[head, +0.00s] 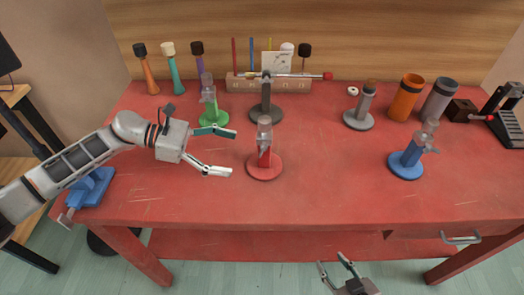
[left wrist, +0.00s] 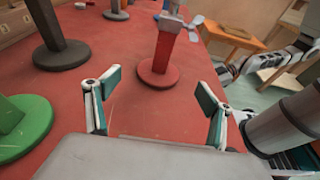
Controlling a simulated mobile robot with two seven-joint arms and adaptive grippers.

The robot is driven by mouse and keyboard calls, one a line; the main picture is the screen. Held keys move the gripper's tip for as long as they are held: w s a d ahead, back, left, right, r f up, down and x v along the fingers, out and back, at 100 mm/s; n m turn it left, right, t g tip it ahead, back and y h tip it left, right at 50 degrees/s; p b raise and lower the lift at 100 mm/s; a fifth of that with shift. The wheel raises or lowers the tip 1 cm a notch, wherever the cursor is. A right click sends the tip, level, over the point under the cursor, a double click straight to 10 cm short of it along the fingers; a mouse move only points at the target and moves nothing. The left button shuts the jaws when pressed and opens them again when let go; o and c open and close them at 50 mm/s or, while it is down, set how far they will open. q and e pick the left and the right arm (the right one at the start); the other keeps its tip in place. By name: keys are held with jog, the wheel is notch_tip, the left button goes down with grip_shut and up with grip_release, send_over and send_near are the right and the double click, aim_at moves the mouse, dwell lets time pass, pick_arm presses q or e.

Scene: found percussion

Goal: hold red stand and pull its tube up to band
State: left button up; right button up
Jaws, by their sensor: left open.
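The red stand (head: 265,167) has a round base and a red post with a grey tube (head: 264,131) at its top. It stands upright at the front middle of the table. My left gripper (head: 231,152) is open and empty, just left of the red stand, with its fingers pointing toward it. In the left wrist view the red stand (left wrist: 158,72) is ahead, between and beyond the open fingers (left wrist: 155,105), not touched. My right gripper (head: 339,272) is low in front of the table, with its fingers apart and empty. I cannot make out a band on the red stand.
A green stand (head: 213,118) is close behind my left gripper. A dark grey stand (head: 266,112), another grey stand (head: 358,120) and a blue stand (head: 406,166) also stand on the table (head: 330,190). Cups and a rack (head: 240,82) line the back.

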aim_at(255, 164)
pick_arm(q)
jog(key=p+x, duration=0.1)
jog(key=x, duration=0.3)
jog(key=shift+s+d+r, duration=0.1)
jog(key=shift+d, duration=0.25)
jog(key=x, duration=0.1)
jog(key=b+x, duration=0.1)
jog(key=x, duration=0.1)
jog(key=shift+f, duration=0.3)
jog(key=shift+d+f, duration=0.1)
jog(key=shift+d, duration=0.6)
pick_arm(e)
jog(key=shift+s+f, duration=0.2)
jog(key=shift+f, duration=0.05)
jog(key=shift+w+r, duration=0.1)
jog(key=shift+r, duration=0.05)
pick_arm(q)
jog(key=c, duration=2.1)
